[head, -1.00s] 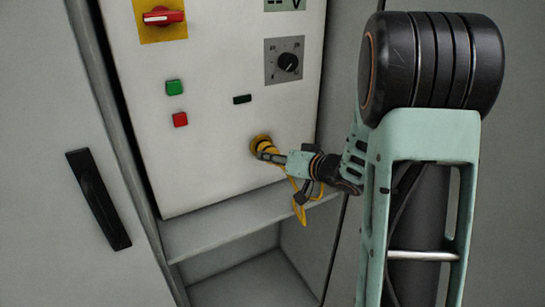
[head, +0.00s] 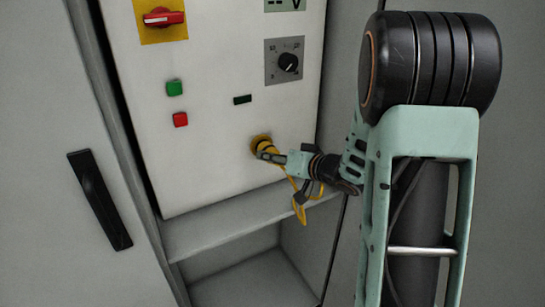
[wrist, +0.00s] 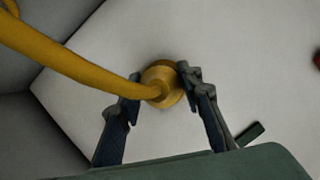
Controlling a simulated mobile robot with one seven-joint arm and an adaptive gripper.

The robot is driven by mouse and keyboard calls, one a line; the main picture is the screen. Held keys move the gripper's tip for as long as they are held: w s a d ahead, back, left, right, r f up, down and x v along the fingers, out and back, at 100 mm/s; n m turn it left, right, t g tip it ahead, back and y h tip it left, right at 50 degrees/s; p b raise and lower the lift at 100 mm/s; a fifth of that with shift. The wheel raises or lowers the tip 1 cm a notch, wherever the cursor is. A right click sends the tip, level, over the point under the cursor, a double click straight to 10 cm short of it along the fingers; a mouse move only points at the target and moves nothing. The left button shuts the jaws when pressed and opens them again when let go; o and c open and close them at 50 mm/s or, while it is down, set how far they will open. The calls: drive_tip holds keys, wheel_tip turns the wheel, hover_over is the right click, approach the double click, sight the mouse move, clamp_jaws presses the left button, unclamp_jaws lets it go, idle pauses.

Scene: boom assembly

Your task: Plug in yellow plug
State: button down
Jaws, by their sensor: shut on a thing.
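The yellow plug (wrist: 158,92) is at the white panel, with its thick yellow cable (wrist: 75,62) running off to the upper left in the wrist view. My gripper (wrist: 158,84) has a finger on each side of the plug and is shut on it. In the head view, my gripper (head: 271,157) reaches in from the right to the plug at the round yellow socket (head: 260,143) low on the panel. The plug lines up with the socket and appears to meet it. How deep it sits is hidden by the plug and fingers.
The white panel (head: 215,150) carries a red rotary switch (head: 163,17), a green button (head: 175,88), a red button (head: 180,120), a black knob (head: 288,62) and a dark slot (head: 242,99). A ledge (head: 220,225) lies below. The yellow cable hangs in a loop (head: 299,211).

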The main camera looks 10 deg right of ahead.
drive_tip(key=shift+w+a, duration=0.15)
drive_tip(key=shift+w, duration=0.4)
drive_tip(key=c, duration=1.3)
unclamp_jaws()
drive_tip(key=shift+o, duration=0.2)
drive_tip(key=shift+s, duration=0.1)
drive_tip(key=v, duration=1.2)
